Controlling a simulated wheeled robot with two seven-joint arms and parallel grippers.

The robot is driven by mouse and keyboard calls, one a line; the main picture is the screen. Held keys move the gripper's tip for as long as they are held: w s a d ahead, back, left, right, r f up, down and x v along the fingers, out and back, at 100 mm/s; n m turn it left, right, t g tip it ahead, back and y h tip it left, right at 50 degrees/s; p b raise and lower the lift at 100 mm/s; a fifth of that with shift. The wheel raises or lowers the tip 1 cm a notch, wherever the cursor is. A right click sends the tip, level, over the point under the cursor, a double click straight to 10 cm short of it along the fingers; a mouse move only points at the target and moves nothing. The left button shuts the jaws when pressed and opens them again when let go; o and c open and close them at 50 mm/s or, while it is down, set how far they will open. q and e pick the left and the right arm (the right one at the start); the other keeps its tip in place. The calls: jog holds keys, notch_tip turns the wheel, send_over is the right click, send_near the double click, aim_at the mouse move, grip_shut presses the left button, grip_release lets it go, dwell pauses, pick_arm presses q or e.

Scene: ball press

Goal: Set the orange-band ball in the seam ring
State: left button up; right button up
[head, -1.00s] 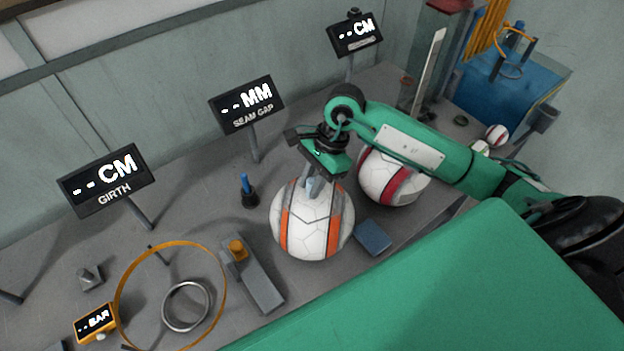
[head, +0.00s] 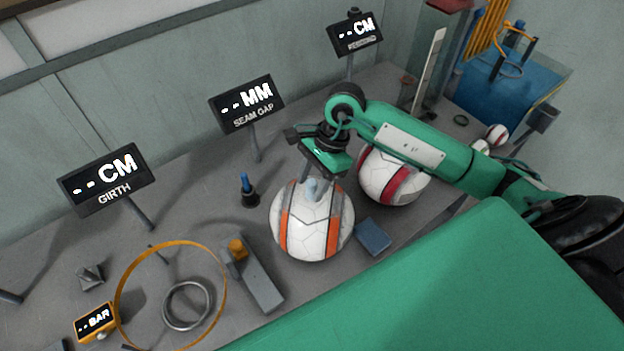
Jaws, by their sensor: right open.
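The orange-band ball (head: 322,235), white with orange and grey bands, rests on the grey bench in the middle of the head view. What lies under it is hidden. My right gripper (head: 312,188) is open and points down at the top of this ball; whether its fingers touch the ball is unclear. A silver ring (head: 167,311) lies at the lower left, apart from the ball, within the outline of a larger orange hoop (head: 222,277). No label shows which ring is the seam ring. My left gripper is not in view.
A red-band ball (head: 378,178) sits close behind my right gripper, partly covered by my arm. A seam gap display (head: 246,104) and a girth display (head: 104,181) stand along the back. A blue-topped peg (head: 247,192), grey block (head: 262,288) and blue block (head: 373,236) are near the orange-band ball.

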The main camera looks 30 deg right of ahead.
jog(key=b+v, duration=0.3)
jog(key=v, duration=0.9)
jog(key=shift+f, duration=0.1)
